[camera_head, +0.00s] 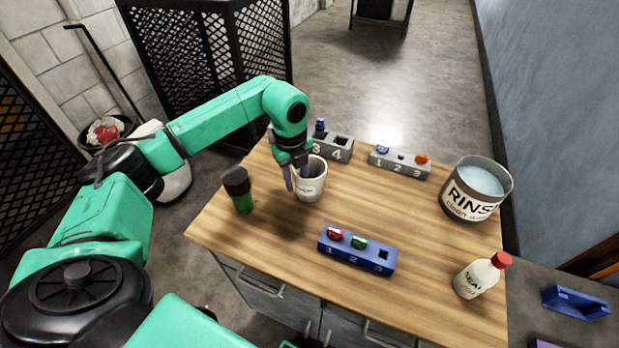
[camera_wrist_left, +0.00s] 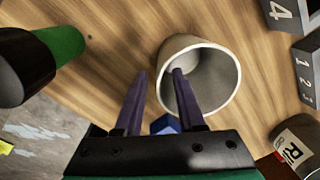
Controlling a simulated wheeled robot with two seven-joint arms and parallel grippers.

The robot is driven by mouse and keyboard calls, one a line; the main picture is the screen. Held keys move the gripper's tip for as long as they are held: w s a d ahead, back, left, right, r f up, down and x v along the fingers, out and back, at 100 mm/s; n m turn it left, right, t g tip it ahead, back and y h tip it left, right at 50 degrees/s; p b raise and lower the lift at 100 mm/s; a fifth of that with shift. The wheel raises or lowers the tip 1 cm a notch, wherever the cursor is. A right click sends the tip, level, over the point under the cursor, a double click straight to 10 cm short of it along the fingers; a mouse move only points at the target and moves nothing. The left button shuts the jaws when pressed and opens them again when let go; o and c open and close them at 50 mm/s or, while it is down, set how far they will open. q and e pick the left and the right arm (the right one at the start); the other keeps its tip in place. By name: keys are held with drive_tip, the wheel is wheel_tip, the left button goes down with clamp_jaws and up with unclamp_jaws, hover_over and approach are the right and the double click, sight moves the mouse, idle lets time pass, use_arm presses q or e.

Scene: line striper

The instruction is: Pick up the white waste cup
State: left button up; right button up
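The white waste cup (camera_head: 313,187) stands upright on the wooden table, left of the middle. My left gripper (camera_head: 296,182) points down at the cup's left side. In the left wrist view, the cup (camera_wrist_left: 222,85) has its mouth towards the camera. There the left gripper (camera_wrist_left: 159,73) is open, with one finger over the cup's mouth and the other outside the wall. A gap shows between the outer finger and the wall. Whether the inner finger touches the cup I cannot tell. My right gripper is not in view.
A green bottle with a black top (camera_head: 239,190) stands left of the cup. Grey numbered racks (camera_head: 400,163) are behind it, a blue rack (camera_head: 356,251) in front. The rinse pot (camera_head: 475,190) and a white bottle with a red cap (camera_head: 478,277) stand at the right.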

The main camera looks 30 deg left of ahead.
sight(299, 197)
use_arm(q)
wheel_tip(299, 197, down, 4)
drive_tip(key=shift+w+r+p, duration=0.1)
drive_tip(key=shift+r+p, duration=0.05)
drive_tip(key=shift+p, duration=0.2)
clamp_jaws()
idle(1.1)
